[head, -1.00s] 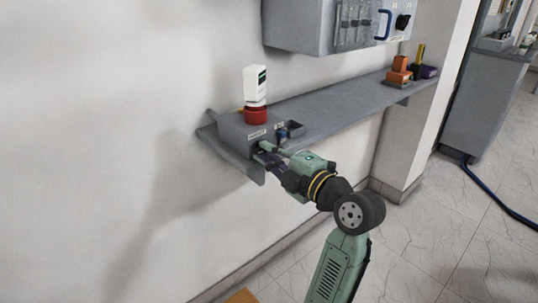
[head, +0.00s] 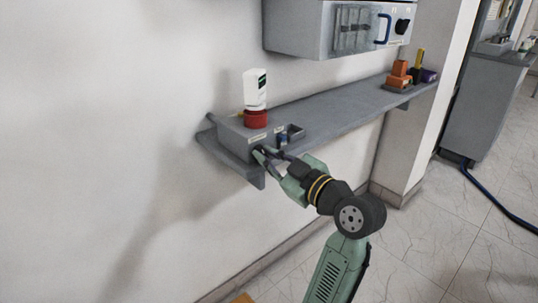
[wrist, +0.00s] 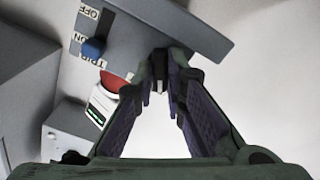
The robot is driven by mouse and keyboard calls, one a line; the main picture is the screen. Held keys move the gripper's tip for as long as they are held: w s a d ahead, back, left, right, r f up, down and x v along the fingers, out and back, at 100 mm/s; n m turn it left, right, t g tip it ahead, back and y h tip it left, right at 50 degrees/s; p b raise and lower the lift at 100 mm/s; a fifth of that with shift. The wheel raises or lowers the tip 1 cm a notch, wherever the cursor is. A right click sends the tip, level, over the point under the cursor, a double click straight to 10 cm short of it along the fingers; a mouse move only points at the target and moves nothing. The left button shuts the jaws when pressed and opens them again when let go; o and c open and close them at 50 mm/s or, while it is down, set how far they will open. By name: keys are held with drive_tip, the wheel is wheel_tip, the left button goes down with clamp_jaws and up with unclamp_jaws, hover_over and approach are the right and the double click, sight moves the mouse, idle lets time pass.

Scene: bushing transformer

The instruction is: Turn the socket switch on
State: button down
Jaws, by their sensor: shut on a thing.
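A grey control box (head: 240,139) sits at the left end of a wall shelf. In the wrist view its face (wrist: 125,42) carries OFF, ON and TRIP labels. My gripper (head: 262,154) is at the box's front. In the wrist view my gripper (wrist: 160,82) has its fingertips together on a small dark knob (wrist: 160,58), mostly hidden between them. The blue lever is apart from the fingers, to their left. I cannot tell which control is the socket switch.
A grey cabinet (head: 325,30) hangs above. The space in front is open.

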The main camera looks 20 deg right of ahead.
drive_tip(key=m+p, duration=0.2)
drive_tip(key=m, duration=0.3)
drive_tip(key=shift+m, duration=0.3)
idle(0.5)
drive_tip(key=c, duration=1.9)
unclamp_jaws()
drive_tip(key=v, duration=1.2)
